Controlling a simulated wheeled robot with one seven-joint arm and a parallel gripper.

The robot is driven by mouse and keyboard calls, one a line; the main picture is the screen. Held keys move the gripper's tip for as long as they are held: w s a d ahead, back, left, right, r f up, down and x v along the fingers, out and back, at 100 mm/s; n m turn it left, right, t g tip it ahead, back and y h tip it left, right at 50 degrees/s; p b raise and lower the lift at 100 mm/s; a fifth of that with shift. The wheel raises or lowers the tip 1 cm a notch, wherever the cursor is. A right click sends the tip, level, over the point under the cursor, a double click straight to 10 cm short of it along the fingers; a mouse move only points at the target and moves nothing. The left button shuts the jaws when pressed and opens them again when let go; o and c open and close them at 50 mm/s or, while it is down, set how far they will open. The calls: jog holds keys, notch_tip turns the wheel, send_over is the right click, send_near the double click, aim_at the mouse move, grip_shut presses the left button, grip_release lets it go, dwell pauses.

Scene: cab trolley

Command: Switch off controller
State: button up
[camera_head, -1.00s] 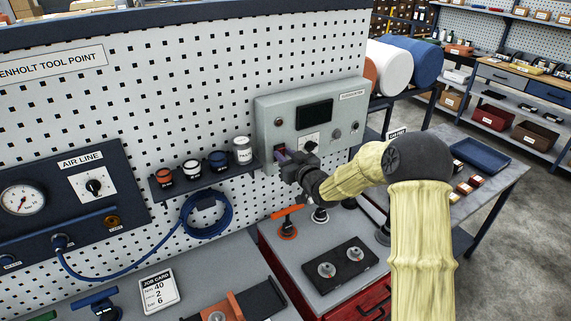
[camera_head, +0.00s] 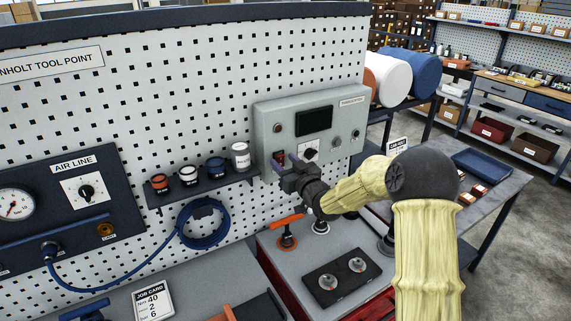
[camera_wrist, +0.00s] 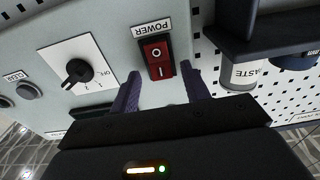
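The controller (camera_head: 333,125) is a grey box on the pegboard, with a dark screen, a rotary dial (camera_head: 311,153) and buttons. Its red power rocker switch (camera_wrist: 157,57) shows clearly in the wrist view, marked O and I, under an upside-down POWER label (camera_wrist: 152,29). A bit of the red switch (camera_head: 279,157) shows in the head view. Which half is pressed in I cannot tell. My gripper (camera_wrist: 164,74) is open and empty, its purple fingers spread either side of the switch's I end. Contact with the panel cannot be told. In the head view my gripper (camera_head: 284,163) is at the controller's lower left.
A shelf (camera_head: 205,188) with several small pots, one labelled PASTE (camera_wrist: 240,75), is close beside my gripper. Below are an orange-handled valve (camera_head: 287,230) and a black plate with two knobs (camera_head: 342,275). A blue hose coil (camera_head: 203,222) hangs at the left.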

jog(key=shift+s+d+f+b, duration=0.1)
jog(key=shift+s+d+b, duration=0.2)
jog(key=shift+s, duration=0.15)
jog(key=b+v, duration=0.5)
jog(key=v, duration=1.1)
jog(key=shift+s+d+f, duration=0.1)
jog(key=shift+d, duration=0.05)
